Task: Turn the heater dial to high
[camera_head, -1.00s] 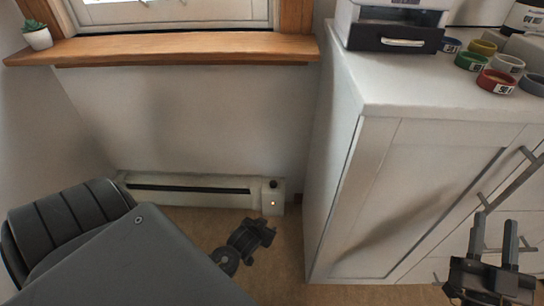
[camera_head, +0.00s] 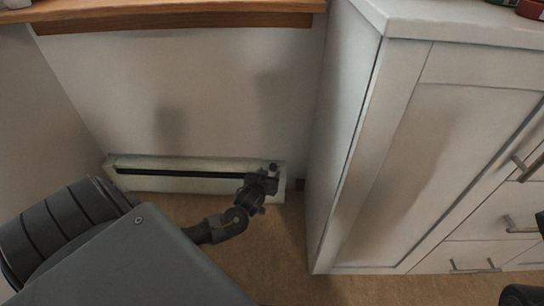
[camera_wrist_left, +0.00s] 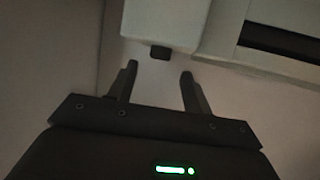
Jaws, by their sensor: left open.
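The heater (camera_head: 150,180) is a long, low, pale unit with a dark slot, set along the foot of the wall. Its small dark dial (camera_head: 273,167) is at the right end, partly hidden by my left gripper (camera_head: 268,178). In the left wrist view the heater's pale body (camera_wrist_left: 209,38) is at the top, and the dark dial (camera_wrist_left: 160,53) lies just beyond and between the fingertips of my open, empty left gripper (camera_wrist_left: 158,70). I see no contact. The dial's markings are not readable. Dark parts at the right edge may be my right arm; its jaw state is unclear.
A white cabinet (camera_head: 425,150) with drawers and metal handles stands close to the right of the heater. A wooden sill (camera_head: 170,12) runs above. Brown floor (camera_head: 285,240) is clear in front of the heater.

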